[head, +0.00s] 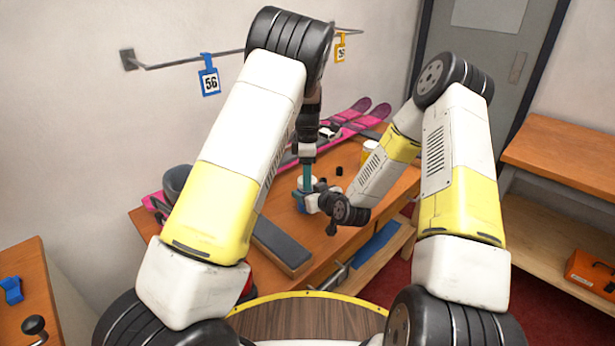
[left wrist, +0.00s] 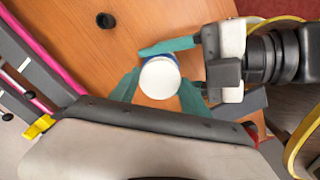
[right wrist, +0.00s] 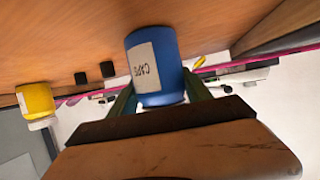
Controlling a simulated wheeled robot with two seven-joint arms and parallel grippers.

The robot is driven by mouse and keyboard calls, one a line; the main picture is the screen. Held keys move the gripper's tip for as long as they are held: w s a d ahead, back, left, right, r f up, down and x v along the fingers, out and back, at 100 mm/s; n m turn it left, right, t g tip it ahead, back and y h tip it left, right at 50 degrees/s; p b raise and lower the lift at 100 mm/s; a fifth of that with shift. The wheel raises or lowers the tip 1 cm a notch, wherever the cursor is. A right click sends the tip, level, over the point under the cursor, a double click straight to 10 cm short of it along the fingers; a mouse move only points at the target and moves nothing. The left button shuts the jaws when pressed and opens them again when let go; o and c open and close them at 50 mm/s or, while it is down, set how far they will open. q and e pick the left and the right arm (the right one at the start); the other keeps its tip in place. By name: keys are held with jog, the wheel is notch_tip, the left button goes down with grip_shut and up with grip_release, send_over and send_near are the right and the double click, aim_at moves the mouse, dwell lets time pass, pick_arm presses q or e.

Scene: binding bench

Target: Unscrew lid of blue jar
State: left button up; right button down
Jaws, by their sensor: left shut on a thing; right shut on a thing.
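The blue jar (head: 300,208) stands on the wooden bench, and its white lid (head: 311,184) shows above the blue body. In the right wrist view the jar (right wrist: 152,62) appears upside down with a pale label. My right gripper (right wrist: 160,97) is shut on the jar's body from the side, one teal finger on each side. My left gripper (head: 307,180) comes down from above and is shut on the lid. In the left wrist view the round white lid (left wrist: 160,78) lies between my left teal fingers. The finger contact is partly hidden.
A yellow jar (right wrist: 36,100) and small black pieces (left wrist: 106,20) stand on the bench nearby. A long grey block (head: 281,246) lies at the front edge. Pink skis (head: 362,115) lie along the back. A dark grey cup (head: 175,180) is at the left.

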pick_arm(q)
jog(key=shift+r, duration=0.2)
dwell(0.3)
jog(key=shift+r, duration=0.95)
jog(key=shift+r, duration=2)
pick_arm(e)
jog(key=shift+c, duration=2)
grip_release()
